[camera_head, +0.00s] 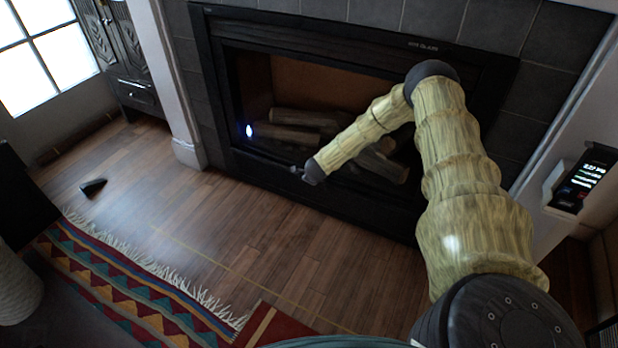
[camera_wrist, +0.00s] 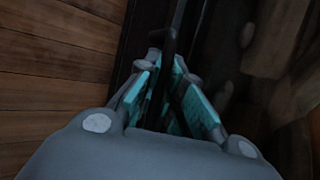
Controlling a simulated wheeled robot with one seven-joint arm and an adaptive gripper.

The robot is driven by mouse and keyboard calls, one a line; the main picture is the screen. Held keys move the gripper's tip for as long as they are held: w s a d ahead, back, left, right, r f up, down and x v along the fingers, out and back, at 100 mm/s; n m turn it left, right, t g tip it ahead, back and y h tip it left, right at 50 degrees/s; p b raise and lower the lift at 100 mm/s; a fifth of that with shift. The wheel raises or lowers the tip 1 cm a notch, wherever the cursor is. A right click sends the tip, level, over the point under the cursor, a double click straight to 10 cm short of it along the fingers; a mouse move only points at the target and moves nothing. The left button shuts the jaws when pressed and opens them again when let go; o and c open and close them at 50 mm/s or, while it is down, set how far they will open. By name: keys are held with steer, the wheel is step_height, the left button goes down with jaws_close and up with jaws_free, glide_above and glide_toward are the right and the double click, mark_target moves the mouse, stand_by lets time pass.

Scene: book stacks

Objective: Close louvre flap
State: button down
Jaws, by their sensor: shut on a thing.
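The black fireplace front (camera_head: 290,25) has a dark louvre flap (camera_head: 258,160) along the lower edge of its opening; its angle is hard to tell. My gripper (camera_head: 296,171) is at this lower edge, near the middle of the fireplace, and looks small there. In the wrist view, my gripper (camera_wrist: 170,75) has teal finger pads on both sides of a thin dark strip (camera_wrist: 174,28). It is shut on this strip, which appears to be the flap. The part of the strip between the pads is partly hidden by the fingers.
Logs (camera_head: 290,117) lie inside the fireplace. The wooden floor (camera_head: 225,215) in front is clear. A patterned fringed rug (camera_head: 130,285) lies at the lower left. A small dark object (camera_head: 93,186) is on the floor. A lit panel (camera_head: 582,180) is at the right.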

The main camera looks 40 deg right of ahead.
steer(key=c, duration=1.5)
jaws_free()
steer(key=shift+r, duration=0.1)
steer(key=shift+v, duration=5.95)
